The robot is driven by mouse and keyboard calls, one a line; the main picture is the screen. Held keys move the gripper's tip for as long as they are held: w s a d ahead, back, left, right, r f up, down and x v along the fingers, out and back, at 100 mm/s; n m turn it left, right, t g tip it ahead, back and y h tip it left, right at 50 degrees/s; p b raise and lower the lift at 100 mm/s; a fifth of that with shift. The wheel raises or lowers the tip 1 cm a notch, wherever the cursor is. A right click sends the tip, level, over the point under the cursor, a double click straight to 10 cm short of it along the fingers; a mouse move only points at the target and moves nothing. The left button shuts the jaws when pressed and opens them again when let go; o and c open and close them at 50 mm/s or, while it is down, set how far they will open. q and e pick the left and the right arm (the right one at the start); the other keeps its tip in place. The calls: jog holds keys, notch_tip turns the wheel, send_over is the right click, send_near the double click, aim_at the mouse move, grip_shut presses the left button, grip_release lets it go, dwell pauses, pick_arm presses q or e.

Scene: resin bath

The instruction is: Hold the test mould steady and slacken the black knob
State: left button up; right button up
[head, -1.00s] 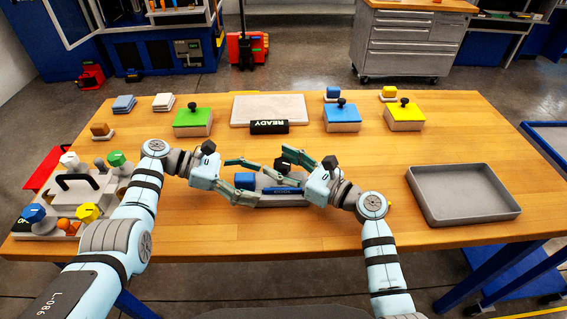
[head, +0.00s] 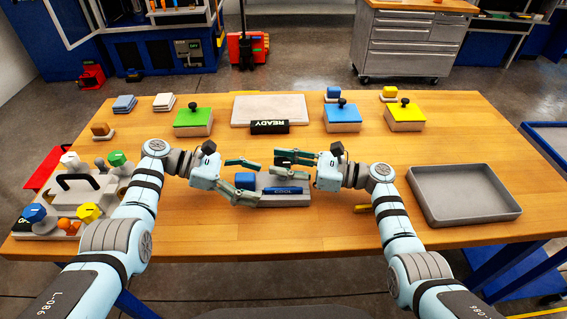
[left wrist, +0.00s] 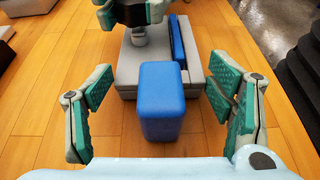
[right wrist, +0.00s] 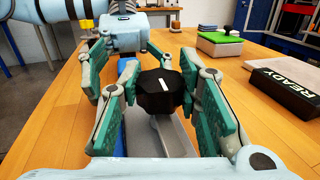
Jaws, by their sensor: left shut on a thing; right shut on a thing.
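The test mould (head: 290,201) is a grey block on the table in front of me, with a blue block at its left end and a blue strip marked COOL. My left gripper (head: 252,180) is shut on the mould from the left. In the left wrist view its fingers straddle the blue block (left wrist: 162,100) and the end of the grey base (left wrist: 126,70). The black knob (right wrist: 158,95), with a white mark on top, stands on a grey stem. My right gripper (head: 287,167) is shut on it, one finger on each side. In the head view the fingers hide the knob.
A grey tray (head: 465,212) stands empty at the right. A fixture with coloured knobs (head: 75,190) stands at the left. Green (head: 193,121), blue (head: 342,117) and yellow (head: 405,116) lidded boxes and a READY sign (head: 269,127) line the back. A small yellow thing (head: 362,208) lies right of the mould.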

jog(key=o, duration=1.2)
jog(key=shift+c, duration=0.2)
jog(key=v, duration=1.2)
jog(key=shift+d+f, duration=0.1)
jog(key=shift+d, duration=0.05)
pick_arm(q)
jog(key=o, duration=1.6)
jog(key=shift+o, duration=0.2)
jog(key=shift+a, duration=0.1)
